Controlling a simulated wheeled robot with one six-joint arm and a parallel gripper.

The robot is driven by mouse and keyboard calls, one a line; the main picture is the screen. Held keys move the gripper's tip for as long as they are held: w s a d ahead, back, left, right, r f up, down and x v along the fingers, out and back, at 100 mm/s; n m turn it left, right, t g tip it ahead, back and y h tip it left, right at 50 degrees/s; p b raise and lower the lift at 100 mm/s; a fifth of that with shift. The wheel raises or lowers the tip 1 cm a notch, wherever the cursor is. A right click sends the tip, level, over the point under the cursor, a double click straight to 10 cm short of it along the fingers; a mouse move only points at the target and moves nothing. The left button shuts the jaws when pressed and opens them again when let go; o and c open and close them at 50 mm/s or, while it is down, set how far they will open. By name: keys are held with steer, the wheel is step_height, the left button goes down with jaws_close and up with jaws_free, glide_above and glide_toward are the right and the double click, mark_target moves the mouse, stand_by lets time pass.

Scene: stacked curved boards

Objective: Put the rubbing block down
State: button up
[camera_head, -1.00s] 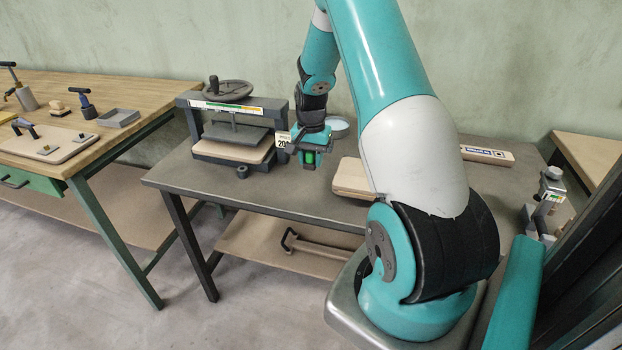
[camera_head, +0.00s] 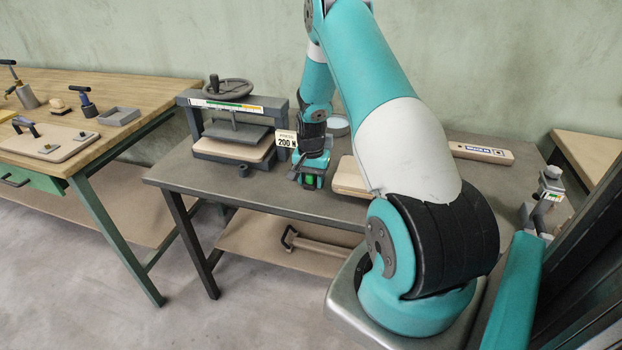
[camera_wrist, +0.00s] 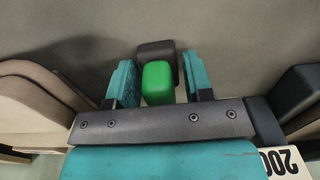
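The rubbing block (camera_head: 309,182), green with a dark part, is at the grey table's top, close to the front edge. In the wrist view the green part of the rubbing block (camera_wrist: 158,83) lies between my two teal fingers, with the dark part beyond it. My gripper (camera_head: 310,174) points down around the block; it also shows in the wrist view (camera_wrist: 160,82). Narrow gaps show on both sides of the green part, so the fingers look open. The block's underside is hidden, but it appears to be at the table surface (camera_head: 262,190).
A press (camera_head: 233,130) with a handwheel and a board in it stands left of my gripper. A "200 N" sign (camera_head: 286,139) is close by. Curved boards (camera_head: 350,178) lie just right. A labelled wooden bar (camera_head: 480,153) lies further right. A wooden bench (camera_head: 150,92) stands left.

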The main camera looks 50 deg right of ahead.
steer(key=shift+o, duration=0.8)
steer(key=shift+r, duration=0.15)
